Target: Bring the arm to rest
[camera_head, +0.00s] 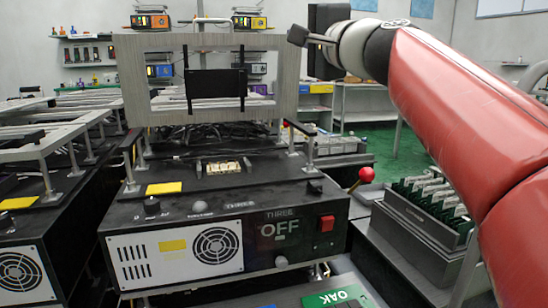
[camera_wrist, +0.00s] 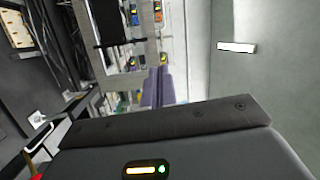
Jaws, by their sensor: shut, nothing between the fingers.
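My red arm reaches in from the right in the head view. My gripper (camera_head: 299,36) is raised at the upper middle, beside the upper right corner of a grey frame (camera_head: 290,75) that stands on a black machine. Its fingers point left and look closed, with nothing seen in them. In the wrist view the gripper (camera_wrist: 160,72) shows as two narrow fingers side by side, with nothing held. The machine (camera_head: 285,213) carries the words THREE and OFF on its front. A lever with a red ball knob (camera_head: 366,174) stands at its right side, apart from my gripper.
A dark panel (camera_head: 216,84) hangs inside the grey frame. A rack of green boards (camera_head: 435,192) stands at the right, below my arm. Another black machine (camera_head: 30,265) is at the left. A shelf (camera_head: 365,100) stands behind. Green floor shows at the right back.

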